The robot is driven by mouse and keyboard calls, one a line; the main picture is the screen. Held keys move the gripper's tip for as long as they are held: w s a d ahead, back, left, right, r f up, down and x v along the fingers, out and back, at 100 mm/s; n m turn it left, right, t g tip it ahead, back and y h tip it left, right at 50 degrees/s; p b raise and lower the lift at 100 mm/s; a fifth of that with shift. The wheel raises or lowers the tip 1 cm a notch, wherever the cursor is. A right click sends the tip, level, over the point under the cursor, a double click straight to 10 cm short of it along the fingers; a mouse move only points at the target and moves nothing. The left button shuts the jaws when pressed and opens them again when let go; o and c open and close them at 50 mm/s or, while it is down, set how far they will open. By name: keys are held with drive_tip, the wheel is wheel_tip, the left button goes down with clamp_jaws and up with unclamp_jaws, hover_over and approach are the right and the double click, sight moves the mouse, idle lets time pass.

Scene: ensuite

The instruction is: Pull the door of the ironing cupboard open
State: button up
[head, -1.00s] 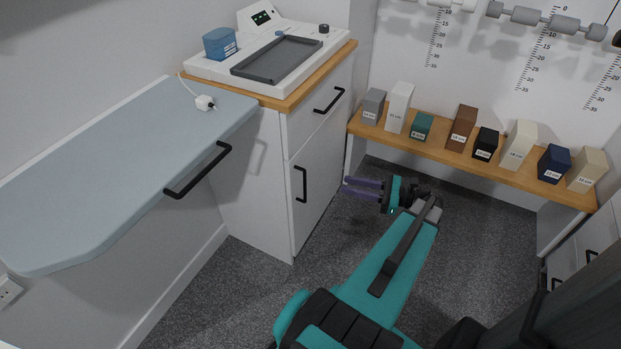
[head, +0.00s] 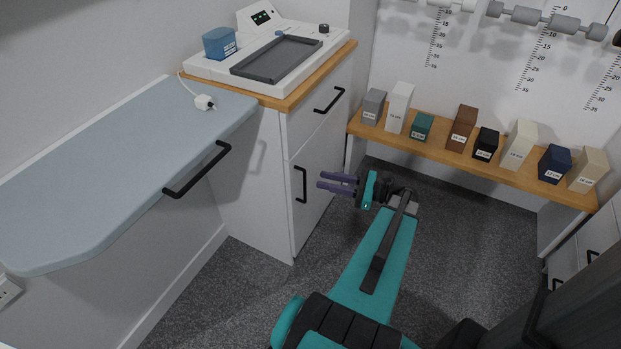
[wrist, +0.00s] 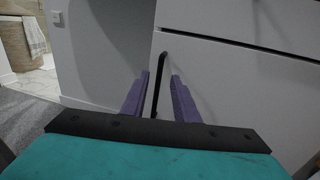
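The ironing cupboard (head: 265,165) is a white cabinet with a wooden top, left of centre in the head view. Its door (head: 318,190) sits below a drawer and looks shut. The door has a vertical black bar handle (head: 301,184) near its left edge. My gripper (head: 321,181) is open and empty, with its purple fingers pointing at the handle. In the head view the tips are a little short of the handle. In the wrist view the handle (wrist: 158,72) shows in the gap between the two fingers (wrist: 158,78); its lower end is partly hidden.
A drawer (head: 318,108) with its own black handle is above the door. A grey-blue ironing board (head: 110,165) with a black bar (head: 197,170) juts out at left. A low wooden shelf (head: 440,147) with several labelled blocks stands at back right. Carpet before the cupboard is clear.

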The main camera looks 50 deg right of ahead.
drive_tip(key=x, duration=0.6)
idle(0.3)
clamp_jaws()
